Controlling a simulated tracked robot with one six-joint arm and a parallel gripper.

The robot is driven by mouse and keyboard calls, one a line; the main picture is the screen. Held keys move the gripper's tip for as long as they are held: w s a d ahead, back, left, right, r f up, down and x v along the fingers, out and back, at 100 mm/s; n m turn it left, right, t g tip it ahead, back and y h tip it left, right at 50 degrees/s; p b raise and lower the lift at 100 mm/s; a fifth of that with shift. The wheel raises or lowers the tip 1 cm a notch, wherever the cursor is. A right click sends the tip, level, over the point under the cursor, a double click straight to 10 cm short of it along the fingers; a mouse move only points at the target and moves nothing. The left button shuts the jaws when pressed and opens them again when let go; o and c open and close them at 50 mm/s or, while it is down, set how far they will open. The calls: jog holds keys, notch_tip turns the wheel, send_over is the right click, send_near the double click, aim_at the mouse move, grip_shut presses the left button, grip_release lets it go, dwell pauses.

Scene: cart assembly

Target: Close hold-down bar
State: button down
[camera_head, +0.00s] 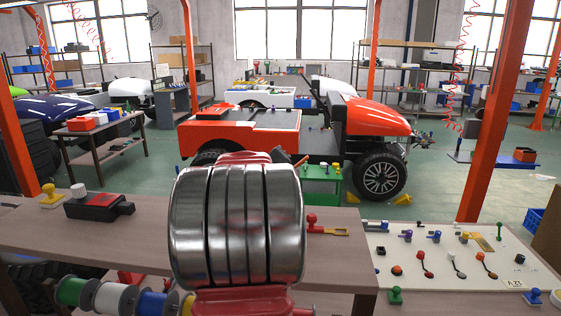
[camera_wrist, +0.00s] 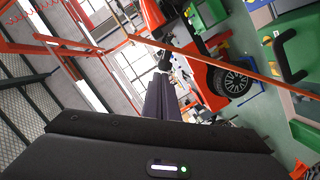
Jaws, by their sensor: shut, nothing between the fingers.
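My gripper (camera_wrist: 163,78) shows in the wrist view as dark fingers reaching up from the wide black housing. The fingers are together, with nothing seen between them. A thin orange bar (camera_wrist: 225,68) runs diagonally past the fingertips on the right. I cannot tell for sure that it is the hold-down bar, or whether the fingers touch it. In the head view my own silver arm link hides my gripper and the middle of the bench. A short orange-brown piece (camera_head: 301,161) shows just past the link's upper right edge.
An orange vehicle (camera_head: 370,115) stands beyond the wooden bench (camera_head: 40,232). A green box (camera_head: 322,182) is by its wheel. A red-knobbed part (camera_head: 311,219) lies right of my arm. A pale board (camera_head: 385,278) with several tools is at right. Orange posts (camera_head: 494,110) flank the area.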

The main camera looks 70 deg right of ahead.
jog(key=w+a+r, duration=0.2)
jog(key=a+r, duration=0.2)
jog(key=a, duration=0.6)
jog(key=shift+a+r, duration=0.2)
jog(key=shift+r, duration=0.05)
jog(key=c, duration=2.5)
grip_release()
